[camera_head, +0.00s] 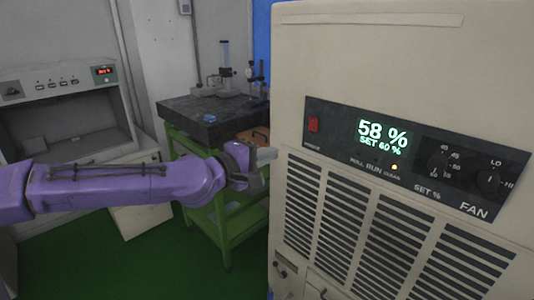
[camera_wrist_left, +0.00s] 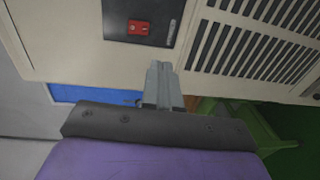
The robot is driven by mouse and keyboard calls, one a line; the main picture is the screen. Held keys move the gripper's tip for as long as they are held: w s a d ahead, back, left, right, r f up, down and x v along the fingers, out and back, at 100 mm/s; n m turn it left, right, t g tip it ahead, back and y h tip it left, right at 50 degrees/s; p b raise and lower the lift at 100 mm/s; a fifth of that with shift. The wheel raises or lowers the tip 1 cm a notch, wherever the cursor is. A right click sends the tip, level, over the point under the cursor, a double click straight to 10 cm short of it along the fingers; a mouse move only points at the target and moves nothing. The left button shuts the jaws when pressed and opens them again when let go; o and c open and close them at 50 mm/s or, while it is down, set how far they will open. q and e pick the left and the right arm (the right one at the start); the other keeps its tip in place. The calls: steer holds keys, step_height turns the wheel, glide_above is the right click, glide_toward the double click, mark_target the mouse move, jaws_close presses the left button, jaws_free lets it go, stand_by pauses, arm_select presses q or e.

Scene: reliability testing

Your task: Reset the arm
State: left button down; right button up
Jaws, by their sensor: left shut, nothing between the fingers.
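My left gripper (camera_head: 266,155) is at the end of my purple left arm, which reaches in from the left in the head view. Its grey fingers are shut and empty, just left of the cream cabinet (camera_head: 400,50). In the left wrist view the closed fingers (camera_wrist_left: 160,72) point toward the cabinet front, below the red switch (camera_wrist_left: 138,27) on its dark panel. I cannot tell whether the fingertips touch the cabinet. My right gripper is not in view.
The cabinet has a lit display (camera_head: 382,135), knobs and louvred vents. A green-framed table (camera_head: 222,225) with a dark top and instruments stands behind my arm. A grey bench unit (camera_head: 60,90) is at the far left. Green floor shows at the bottom.

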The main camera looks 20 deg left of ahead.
arm_select(q)
steer(key=s+a+f+m+g+y+b, duration=0.1)
steer(key=s+a+f+g+y, duration=0.2)
steer(key=f, duration=1.4)
steer(key=s+a+f+g+y+b, duration=0.25)
steer(key=s+f+y, duration=0.25)
steer(key=f, duration=1.2)
steer(key=s+a+f+m+g+y+b, duration=0.1)
steer(key=s+f+m+g, duration=0.2)
steer(key=s+f, duration=0.7)
steer(key=s+a+f+m+g, duration=0.1)
steer(key=s+f+m+g, duration=0.2)
steer(key=s+f, duration=0.8)
steer(key=s+g, duration=0.1)
steer(key=s, duration=0.5)
steer(key=shift+s+y+b, duration=0.15)
steer(key=shift+y+b, duration=0.25)
steer(key=shift+d, duration=0.1)
